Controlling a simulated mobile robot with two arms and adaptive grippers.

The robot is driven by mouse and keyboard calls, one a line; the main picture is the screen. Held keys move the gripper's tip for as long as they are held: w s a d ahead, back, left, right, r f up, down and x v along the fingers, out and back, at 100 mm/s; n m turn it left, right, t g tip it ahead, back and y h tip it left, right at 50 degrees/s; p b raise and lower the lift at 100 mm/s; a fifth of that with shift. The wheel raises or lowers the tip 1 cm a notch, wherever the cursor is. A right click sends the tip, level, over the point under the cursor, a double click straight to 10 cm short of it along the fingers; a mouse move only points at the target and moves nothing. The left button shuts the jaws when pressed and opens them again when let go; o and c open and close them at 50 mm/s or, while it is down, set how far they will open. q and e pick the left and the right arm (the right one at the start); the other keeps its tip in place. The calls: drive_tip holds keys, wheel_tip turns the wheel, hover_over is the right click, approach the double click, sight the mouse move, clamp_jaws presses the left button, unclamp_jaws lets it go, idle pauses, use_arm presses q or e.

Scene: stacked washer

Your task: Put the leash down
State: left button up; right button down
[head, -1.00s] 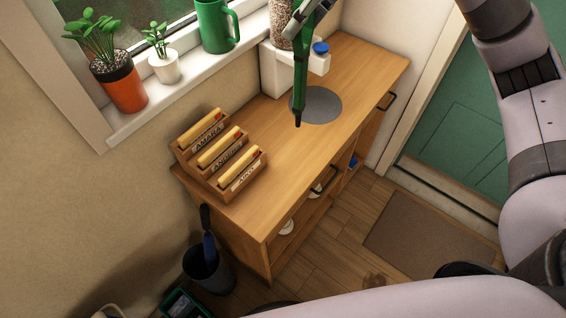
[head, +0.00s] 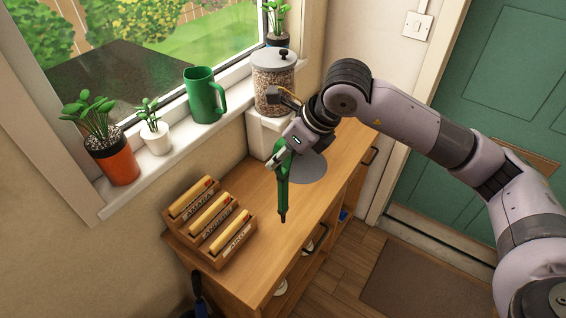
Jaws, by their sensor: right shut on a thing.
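The green leash (head: 282,190) hangs down as a narrow strip with a dark lower end. My right gripper (head: 284,152) is shut on its upper part. The leash is in front of the wooden cabinet top (head: 262,262), left of the grey round mat (head: 305,167) and right of the card box. I cannot tell whether its lower end touches the wood. The gripper's fingers are partly hidden. My left gripper is out of view.
A wooden box of labelled cards (head: 210,222) stands at the cabinet's left end. A jar of pellets (head: 272,85) stands behind my right arm. The sill holds a green jug (head: 204,97) and potted plants (head: 112,160). The front cabinet top is clear.

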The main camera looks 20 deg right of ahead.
sight(283, 171)
wheel_tip(283, 171, down, 4)
drive_tip(key=shift+r+p, duration=0.1)
drive_tip(key=shift+p, duration=0.3)
drive_tip(key=shift+f+b, duration=0.2)
drive_tip(key=shift+b, duration=0.1)
drive_tip(key=c, duration=1)
unclamp_jaws()
drive_tip(key=shift+r, duration=0.1)
